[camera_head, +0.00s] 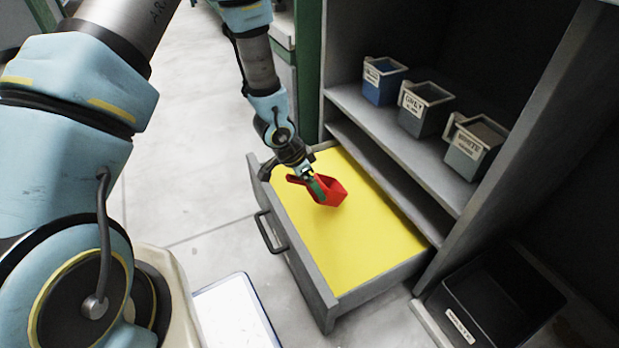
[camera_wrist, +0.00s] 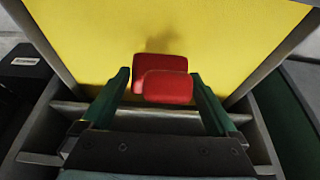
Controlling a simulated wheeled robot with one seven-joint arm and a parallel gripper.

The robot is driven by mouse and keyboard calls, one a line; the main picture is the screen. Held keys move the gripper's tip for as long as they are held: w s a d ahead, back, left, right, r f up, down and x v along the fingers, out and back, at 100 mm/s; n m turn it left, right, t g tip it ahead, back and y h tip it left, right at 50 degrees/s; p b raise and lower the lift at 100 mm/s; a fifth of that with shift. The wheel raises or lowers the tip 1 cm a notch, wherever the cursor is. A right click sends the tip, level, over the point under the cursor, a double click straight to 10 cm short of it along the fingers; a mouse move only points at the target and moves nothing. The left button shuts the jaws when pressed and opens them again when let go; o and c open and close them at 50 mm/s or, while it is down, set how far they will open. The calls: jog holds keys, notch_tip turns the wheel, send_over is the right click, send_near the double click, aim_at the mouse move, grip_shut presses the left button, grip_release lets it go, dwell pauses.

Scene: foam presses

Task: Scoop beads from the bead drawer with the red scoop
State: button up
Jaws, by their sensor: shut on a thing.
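The red scoop (camera_head: 330,191) is held by my gripper (camera_head: 312,182) over the bead drawer (camera_head: 318,296). The drawer is pulled out, and an even yellow surface (camera_head: 375,235), with no single beads to be made out, fills it. In the wrist view, the scoop (camera_wrist: 165,80) shows between the two green fingers of my gripper (camera_wrist: 163,88), with the yellow surface (camera_wrist: 100,40) beyond it. A soft dark patch lies on the yellow just past the scoop. I cannot tell whether the scoop touches the yellow or holds anything.
A shelf above the drawer holds a blue bin (camera_head: 382,82) and two grey labelled bins (camera_head: 424,110) (camera_head: 474,146). A black labelled bin (camera_head: 500,300) stands at lower right. The drawer's handle (camera_head: 268,233) sticks out at its front. Open floor (camera_head: 185,150) lies left of the drawer.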

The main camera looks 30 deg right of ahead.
jog(key=shift+d+y+p, duration=0.4)
jog(key=shift+y+p, duration=0.35)
jog(key=shift+p, duration=0.2)
jog(key=shift+d+y+p, duration=0.35)
jog(key=shift+y+p, duration=0.4)
jog(key=shift+p, duration=0.2)
jog(key=shift+f, duration=0.3)
notch_tip(320, 180, down, 9)
jog(key=d+b, duration=0.1)
jog(key=b, duration=0.7)
jog(key=shift+d+r+b, duration=0.15)
jog(key=shift+r+b, duration=0.05)
jog(key=shift+b, duration=0.15)
jog(key=h+b, duration=0.1)
jog(key=b, duration=0.1)
jog(key=d+f+h+b, duration=0.1)
jog(key=b, duration=0.2)
jog(key=h+b, duration=0.1)
jog(key=b, duration=0.1)
jog(key=shift+s+d+f+b, duration=0.1)
jog(key=shift+d+f+b, duration=0.1)
jog(key=shift+f+b, duration=0.2)
